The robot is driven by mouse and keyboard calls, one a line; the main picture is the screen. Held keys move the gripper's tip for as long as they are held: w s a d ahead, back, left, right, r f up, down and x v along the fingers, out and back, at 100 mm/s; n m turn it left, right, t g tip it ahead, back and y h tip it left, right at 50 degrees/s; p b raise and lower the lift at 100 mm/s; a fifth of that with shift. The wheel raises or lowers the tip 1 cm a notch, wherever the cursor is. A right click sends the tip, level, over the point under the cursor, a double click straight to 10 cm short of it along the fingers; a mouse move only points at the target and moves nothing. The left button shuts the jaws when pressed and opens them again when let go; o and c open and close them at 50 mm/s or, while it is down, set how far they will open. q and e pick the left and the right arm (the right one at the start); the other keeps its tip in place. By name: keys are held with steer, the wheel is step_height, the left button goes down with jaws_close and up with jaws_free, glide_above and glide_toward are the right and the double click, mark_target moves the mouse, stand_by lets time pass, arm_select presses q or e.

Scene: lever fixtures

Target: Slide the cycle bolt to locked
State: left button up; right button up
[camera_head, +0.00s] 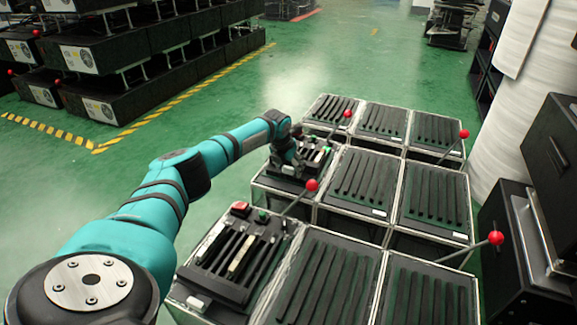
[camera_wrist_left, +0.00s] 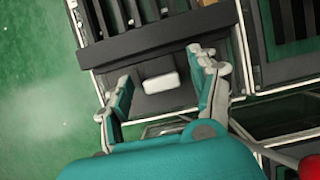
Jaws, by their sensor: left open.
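My left arm reaches in from the left in the head view. Its gripper (camera_head: 291,158) is over the left fixture of the middle row (camera_head: 265,183). In the left wrist view the gripper (camera_wrist_left: 165,86) is open, its two teal-padded fingers apart. Between them, on the dark front of the fixture, is a white rounded plate (camera_wrist_left: 160,82); the fingers do not appear to touch it. Dark slotted bars (camera_wrist_left: 135,45) lie beyond it. No part is clearly marked as the cycle bolt, and the gripper hides some of the panel in the head view. My right gripper is not in view.
A lever with a red ball (camera_head: 312,185) rises close to the gripper's right; a red ball also shows in the wrist view (camera_wrist_left: 310,167). The front-left fixture has a red button (camera_head: 240,208). More lever balls (camera_head: 496,237) stand right. Green floor (camera_head: 225,110) is clear left.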

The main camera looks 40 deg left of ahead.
arm_select(q)
steer(key=v, duration=1.2)
stand_by(0.4)
